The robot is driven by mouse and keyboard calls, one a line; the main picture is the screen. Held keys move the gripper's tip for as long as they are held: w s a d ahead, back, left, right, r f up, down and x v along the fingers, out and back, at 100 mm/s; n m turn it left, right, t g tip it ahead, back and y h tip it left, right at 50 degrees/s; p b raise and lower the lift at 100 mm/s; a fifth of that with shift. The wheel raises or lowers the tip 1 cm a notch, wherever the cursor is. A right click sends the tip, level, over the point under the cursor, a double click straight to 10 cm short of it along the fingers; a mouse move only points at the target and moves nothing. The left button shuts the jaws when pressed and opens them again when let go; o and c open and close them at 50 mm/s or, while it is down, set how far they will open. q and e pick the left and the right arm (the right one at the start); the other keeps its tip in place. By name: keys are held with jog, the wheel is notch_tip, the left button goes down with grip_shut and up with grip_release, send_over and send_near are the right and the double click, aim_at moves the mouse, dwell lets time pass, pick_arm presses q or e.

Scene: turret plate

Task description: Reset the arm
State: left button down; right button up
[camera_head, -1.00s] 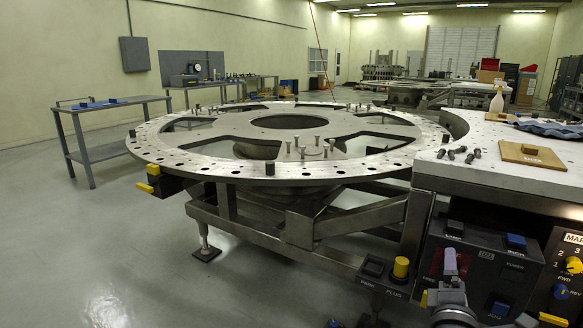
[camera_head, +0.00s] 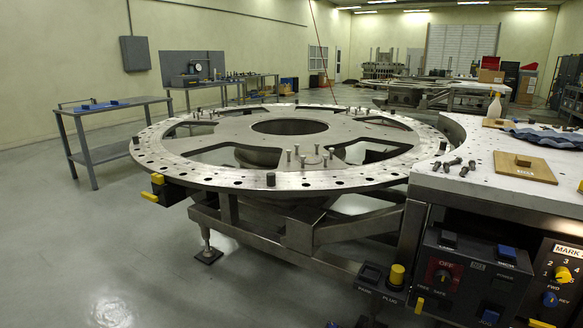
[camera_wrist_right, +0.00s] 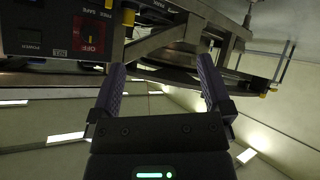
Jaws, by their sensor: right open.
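My right gripper (camera_wrist_right: 160,74) shows in the right wrist view with its two dark purple fingers spread apart and nothing between them. It is out of the head view. The red OFF/SAFE switch (camera_head: 441,276) with its black knob is on the control panel at the lower right. It also shows in the right wrist view (camera_wrist_right: 92,35), upside down and apart from the fingers. My left gripper is in neither view.
The large round turret plate (camera_head: 205,170) stands on a metal frame in the middle. A yellow-capped plug button (camera_head: 397,274) sits below.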

jog(key=s+a+f+g, duration=0.1)
jog(key=s+f+g, duration=0.2)
jog(key=s+f, duration=0.7)
jog(key=s+a+f+g, duration=0.1)
jog(key=s+f+g, duration=0.4)
jog(key=s, duration=0.9)
jog(key=s+f+g, duration=0.1)
jog(key=s+f, duration=0.1)
jog(key=s, duration=0.8)
jog(key=s+a+f+g, duration=0.1)
jog(key=s+g, duration=0.1)
jog(key=s, duration=0.9)
jog(key=shift+s+a+f+g, duration=0.25)
jog(key=shift+f+g, duration=0.05)
jog(key=shift+f, duration=0.05)
